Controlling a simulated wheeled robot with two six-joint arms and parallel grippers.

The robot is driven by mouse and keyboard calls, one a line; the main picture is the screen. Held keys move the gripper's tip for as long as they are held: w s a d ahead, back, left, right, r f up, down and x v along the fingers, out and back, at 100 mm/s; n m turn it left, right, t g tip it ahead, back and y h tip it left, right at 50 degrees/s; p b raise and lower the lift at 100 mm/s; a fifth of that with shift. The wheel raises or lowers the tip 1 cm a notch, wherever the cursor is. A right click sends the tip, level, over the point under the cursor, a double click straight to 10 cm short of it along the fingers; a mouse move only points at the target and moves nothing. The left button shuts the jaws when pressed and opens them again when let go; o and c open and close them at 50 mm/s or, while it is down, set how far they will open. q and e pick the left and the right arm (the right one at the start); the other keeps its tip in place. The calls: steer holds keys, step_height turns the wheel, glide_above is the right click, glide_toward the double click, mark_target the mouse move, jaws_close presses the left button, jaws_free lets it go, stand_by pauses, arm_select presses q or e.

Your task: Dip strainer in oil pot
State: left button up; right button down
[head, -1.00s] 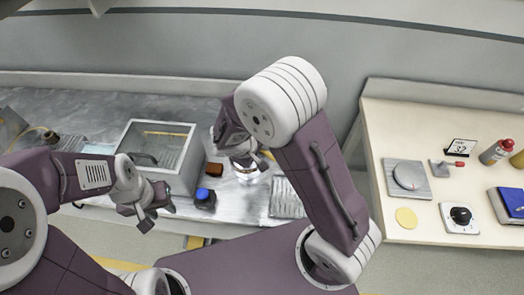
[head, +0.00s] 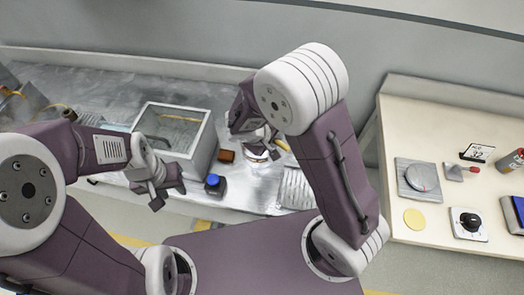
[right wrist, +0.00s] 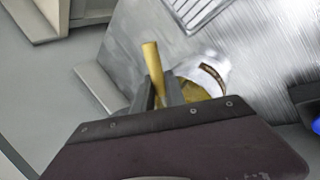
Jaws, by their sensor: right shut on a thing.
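My right gripper (right wrist: 160,100) is shut on a gold-coloured handle (right wrist: 152,62), which sticks up between its fingers in the right wrist view. The handle looks like the strainer's; its basket is hidden. A pale round pot (right wrist: 212,72) with a dark label and yellow contents stands just beyond the fingers, partly covered by the gripper. In the head view the pot (head: 257,155) stands on the metal counter below my right gripper (head: 255,135). I cannot tell whether the strainer is inside it. My left gripper (head: 167,197) looks open and empty, in front of the counter.
A clear-sided metal bin (head: 205,145) stands left of the pot. A ridged metal plate (head: 295,190) is to the right. A cream table (head: 440,190) with several items stands farther right.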

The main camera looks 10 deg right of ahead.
step_height(320, 180, up, 3)
steer(key=shift+r+p, duration=0.1)
steer(key=shift+p, duration=0.75)
step_height(320, 180, up, 2)
steer(key=shift+w+r+p, duration=0.1)
steer(key=shift+p, duration=0.7)
step_height(320, 180, up, 6)
steer(key=p, duration=0.4)
steer(key=shift+p, duration=0.3)
step_height(320, 180, up, 4)
steer(key=p, duration=0.3)
steer(key=shift+r, duration=0.1)
